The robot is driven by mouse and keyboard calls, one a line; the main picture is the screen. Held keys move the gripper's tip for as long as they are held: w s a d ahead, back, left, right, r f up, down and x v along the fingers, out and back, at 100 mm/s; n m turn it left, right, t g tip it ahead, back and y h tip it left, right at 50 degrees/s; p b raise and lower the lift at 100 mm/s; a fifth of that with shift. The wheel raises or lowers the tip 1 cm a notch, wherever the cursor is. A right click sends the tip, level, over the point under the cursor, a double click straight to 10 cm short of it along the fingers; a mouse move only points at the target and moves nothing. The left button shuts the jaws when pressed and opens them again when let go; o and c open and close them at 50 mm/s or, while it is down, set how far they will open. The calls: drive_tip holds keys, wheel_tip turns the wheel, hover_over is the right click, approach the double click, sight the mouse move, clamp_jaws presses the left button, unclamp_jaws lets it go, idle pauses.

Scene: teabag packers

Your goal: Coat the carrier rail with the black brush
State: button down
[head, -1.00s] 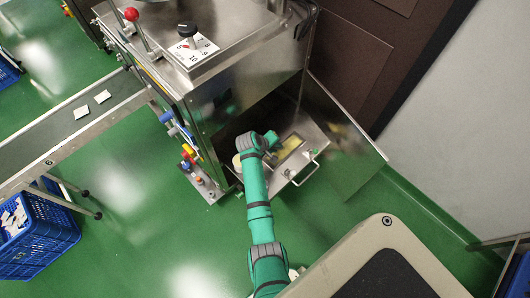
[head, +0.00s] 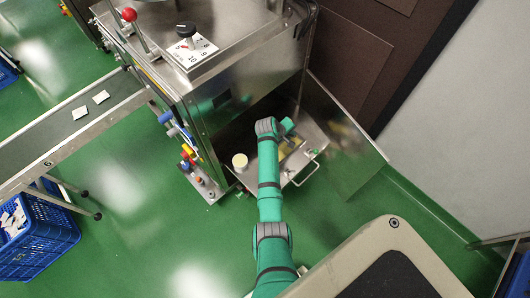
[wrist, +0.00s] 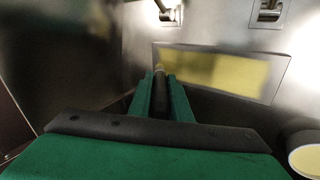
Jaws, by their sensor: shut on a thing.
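My gripper (wrist: 161,82) is shut on a dark, rod-like thing, which I take to be the black brush (wrist: 160,92); its far end is hard to make out. In the head view my gripper (head: 287,127) is inside the opened lower part of the steel machine, above the metal tray. A yellow rectangular patch (wrist: 222,72) lies just beyond and right of the fingers in the wrist view. I cannot tell for certain which part is the carrier rail.
A round pot with pale yellow contents (head: 240,161) stands left of my arm; it also shows in the wrist view (wrist: 307,155). The metal tray has a front handle (head: 306,175). An open steel door (head: 345,160) stands to the right. A conveyor (head: 75,130) runs at the left.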

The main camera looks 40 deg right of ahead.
drive_tip(key=shift+w+d, duration=0.15)
drive_tip(key=shift+d, duration=0.65)
wheel_tip(320, 180, up, 7)
drive_tip(key=shift+w+a+r, duration=0.1)
drive_tip(key=shift+w+a, duration=0.05)
drive_tip(key=shift+s+r, duration=0.25)
drive_tip(key=shift+r, duration=0.15)
